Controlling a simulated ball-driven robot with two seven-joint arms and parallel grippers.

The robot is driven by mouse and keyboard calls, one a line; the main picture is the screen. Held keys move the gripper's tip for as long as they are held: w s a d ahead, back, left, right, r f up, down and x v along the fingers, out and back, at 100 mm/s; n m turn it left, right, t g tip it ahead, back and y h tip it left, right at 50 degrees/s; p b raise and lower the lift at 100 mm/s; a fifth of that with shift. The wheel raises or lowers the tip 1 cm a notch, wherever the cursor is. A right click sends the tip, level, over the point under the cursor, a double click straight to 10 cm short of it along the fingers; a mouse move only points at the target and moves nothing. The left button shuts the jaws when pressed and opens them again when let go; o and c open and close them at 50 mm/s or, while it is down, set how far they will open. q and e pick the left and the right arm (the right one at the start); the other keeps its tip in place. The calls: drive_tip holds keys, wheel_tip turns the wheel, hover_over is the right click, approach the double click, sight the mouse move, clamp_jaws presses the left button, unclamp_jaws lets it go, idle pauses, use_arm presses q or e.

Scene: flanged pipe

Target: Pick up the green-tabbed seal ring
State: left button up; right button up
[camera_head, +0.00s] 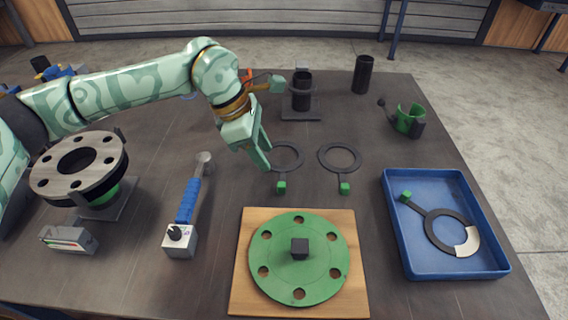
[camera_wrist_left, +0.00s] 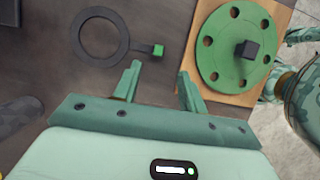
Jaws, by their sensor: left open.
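Two dark flat seal rings with green tabs lie on the dark table in the head view, a left ring (camera_head: 301,155) and a right ring (camera_head: 357,157). Their tabs point toward the front. A third green-tabbed ring (camera_head: 430,226), with a pale section, lies in the blue tray (camera_head: 398,254). My left gripper (camera_head: 265,158) is open, beside the left ring. In the left wrist view, the open, empty left gripper (camera_wrist_left: 157,76) has one ring (camera_wrist_left: 82,38) ahead; its green tab (camera_wrist_left: 158,50) lies just beyond the gap between the fingers.
A green flange plate (camera_head: 270,248) with a black block sits on a wooden board (camera_head: 242,300) at front centre.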

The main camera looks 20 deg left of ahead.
use_arm(q)
hover_over(281, 184)
drive_tip(key=a, duration=0.2)
drive_tip(key=f, duration=0.3)
drive_tip(key=f+b, duration=0.1)
drive_tip(key=shift+s+f, duration=0.15)
drive_tip(key=shift+s, duration=0.15)
drive_tip(key=shift+d+f, duration=0.15)
drive_tip(key=shift+f, duration=0.3)
drive_tip(key=b+x, duration=0.1)
drive_tip(key=x, duration=0.1)
drive_tip(key=b+x, duration=0.1)
drive_tip(key=x, duration=0.1)
drive_tip(key=shift+a+f, duration=0.15)
drive_tip(key=shift+a, duration=0.05)
drive_tip(key=shift+w+d+f, duration=0.1)
drive_tip(key=shift+f, duration=0.15)
drive_tip(key=shift+r, duration=0.15)
use_arm(e)
drive_tip(key=f, duration=0.1)
drive_tip(key=s+f, duration=0.1)
drive_tip(key=f, duration=0.1)
drive_tip(key=shift+s+a+f+g, duration=0.1)
drive_tip(key=shift+s+a+g, duration=0.2)
drive_tip(key=shift+s+a, duration=0.05)
use_arm(q)
clamp_jaws()
use_arm(e)
drive_tip(key=shift+d, duration=0.15)
